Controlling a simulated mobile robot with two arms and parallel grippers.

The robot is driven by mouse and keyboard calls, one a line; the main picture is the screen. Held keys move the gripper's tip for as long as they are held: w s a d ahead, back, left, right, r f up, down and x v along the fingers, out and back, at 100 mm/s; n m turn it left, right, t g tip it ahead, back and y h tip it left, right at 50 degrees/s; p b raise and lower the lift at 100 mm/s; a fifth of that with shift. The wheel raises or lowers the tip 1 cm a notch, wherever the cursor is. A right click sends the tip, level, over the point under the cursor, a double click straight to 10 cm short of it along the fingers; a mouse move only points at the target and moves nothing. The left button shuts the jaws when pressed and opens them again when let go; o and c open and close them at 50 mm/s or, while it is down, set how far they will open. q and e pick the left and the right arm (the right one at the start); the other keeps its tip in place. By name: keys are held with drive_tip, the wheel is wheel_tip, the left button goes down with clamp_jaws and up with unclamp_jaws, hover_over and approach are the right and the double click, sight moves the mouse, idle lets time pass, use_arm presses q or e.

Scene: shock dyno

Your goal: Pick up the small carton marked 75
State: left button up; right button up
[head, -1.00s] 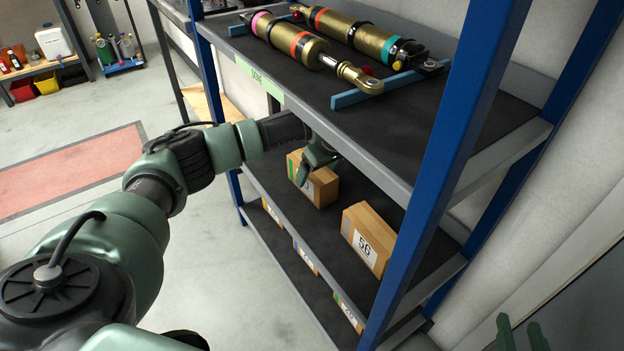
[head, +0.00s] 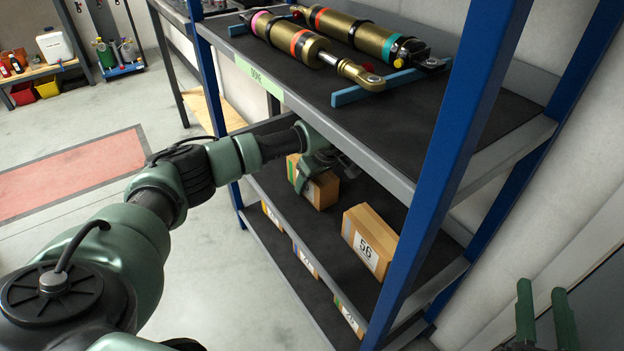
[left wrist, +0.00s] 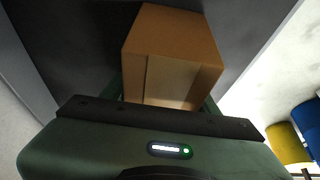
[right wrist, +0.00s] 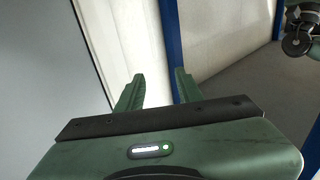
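A tan carton (head: 323,190) with a green stripe and a partly hidden label stands on the middle shelf. Its number cannot be read. My left gripper (head: 308,181) is at this carton, with a finger in front of its label side. In the left wrist view the carton (left wrist: 175,45) sits between the left gripper's fingers, which are mostly hidden; whether they press on it cannot be told. My right gripper (head: 543,308) is at the lower right, away from the shelf. In the right wrist view its fingers (right wrist: 159,77) are apart and empty.
A carton marked 56 (head: 370,238) stands nearer on the same shelf. Several labelled cartons sit on the shelf below, such as one (head: 305,258). Gold shock absorbers (head: 300,45) lie on the upper shelf, just above my left arm. A blue post (head: 445,170) stands at the near corner.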

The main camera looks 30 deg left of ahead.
use_arm(q)
drive_tip(key=c, duration=1)
clamp_jaws()
drive_tip(key=shift+w+r, duration=0.1)
drive_tip(key=shift+r, duration=0.05)
